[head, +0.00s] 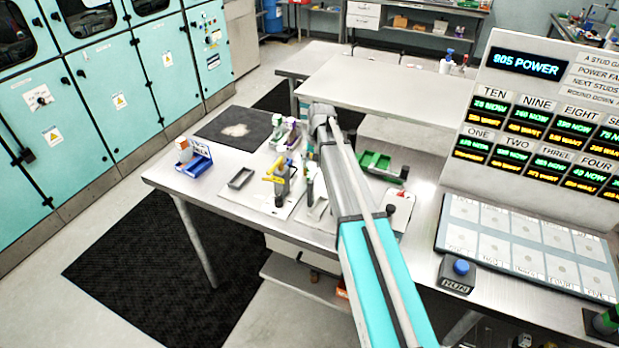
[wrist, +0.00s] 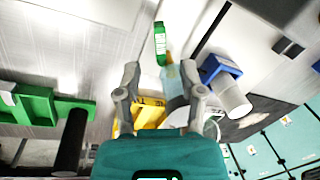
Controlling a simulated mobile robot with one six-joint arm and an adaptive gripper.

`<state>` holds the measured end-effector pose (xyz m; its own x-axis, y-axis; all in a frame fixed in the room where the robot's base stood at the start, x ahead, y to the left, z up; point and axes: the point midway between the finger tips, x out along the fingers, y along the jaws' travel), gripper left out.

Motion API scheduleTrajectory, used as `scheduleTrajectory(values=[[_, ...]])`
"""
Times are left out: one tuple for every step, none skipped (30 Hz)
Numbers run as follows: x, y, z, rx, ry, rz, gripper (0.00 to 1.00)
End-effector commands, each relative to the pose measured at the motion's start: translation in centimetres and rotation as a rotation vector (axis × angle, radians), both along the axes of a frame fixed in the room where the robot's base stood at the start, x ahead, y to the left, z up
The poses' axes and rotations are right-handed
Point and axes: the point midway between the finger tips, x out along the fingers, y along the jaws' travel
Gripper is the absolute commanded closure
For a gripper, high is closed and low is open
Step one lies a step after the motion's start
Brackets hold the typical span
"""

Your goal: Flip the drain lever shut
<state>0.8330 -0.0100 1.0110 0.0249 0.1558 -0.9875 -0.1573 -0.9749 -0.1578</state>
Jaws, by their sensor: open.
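A yellow lever-like handle (head: 275,179) sits on a dark grey upright fixture (head: 283,188) on the light mat of the steel bench. I take it for the drain lever, but cannot tell its exact setting. In the wrist view a yellow part (wrist: 150,113) shows low between the fingers, partly hidden by them and by the gripper body. My gripper (wrist: 160,84) is open, with the fingers spread above that yellow part. I cannot tell whether they touch it. In the head view my arm hides most of the gripper.
A blue tray (head: 197,166) stands at the bench's left end. A green tray (head: 376,160) stands right of my arm. A grey shallow tray (head: 240,178) and small bottles (head: 291,134) stand close around the fixture.

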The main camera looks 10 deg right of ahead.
Motion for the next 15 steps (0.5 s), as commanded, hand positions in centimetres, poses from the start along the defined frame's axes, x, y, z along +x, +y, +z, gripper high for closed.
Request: scheduleTrajectory(values=[[0.0,0.1,-0.8,0.000,0.000,0.000,0.49],[0.0,0.1,-1.0,0.000,0.000,0.000,0.49],[0.0,0.1,-1.3,0.000,0.000,0.000,0.49],[0.0,0.2,-1.5,0.000,0.000,0.000,0.49],[0.0,0.2,-1.8,0.000,0.000,0.000,0.49],[0.0,0.2,-2.1,0.000,0.000,0.000,0.49],[0.1,0.3,-2.3,0.000,0.000,0.000,0.49],[0.1,0.3,-2.5,0.000,0.000,0.000,0.49],[0.1,0.3,-2.8,0.000,0.000,-0.001,0.49],[0.1,0.4,-3.0,0.000,0.000,-0.001,0.49],[0.1,0.4,-3.2,0.000,0.000,-0.001,0.49],[0.1,0.4,-3.5,0.000,0.000,-0.001,0.49],[0.1,0.4,-3.7,0.000,0.000,-0.001,0.49],[0.1,0.5,-3.9,0.000,0.000,-0.001,0.49],[0.1,0.5,-4.1,0.000,0.000,-0.001,0.49]])
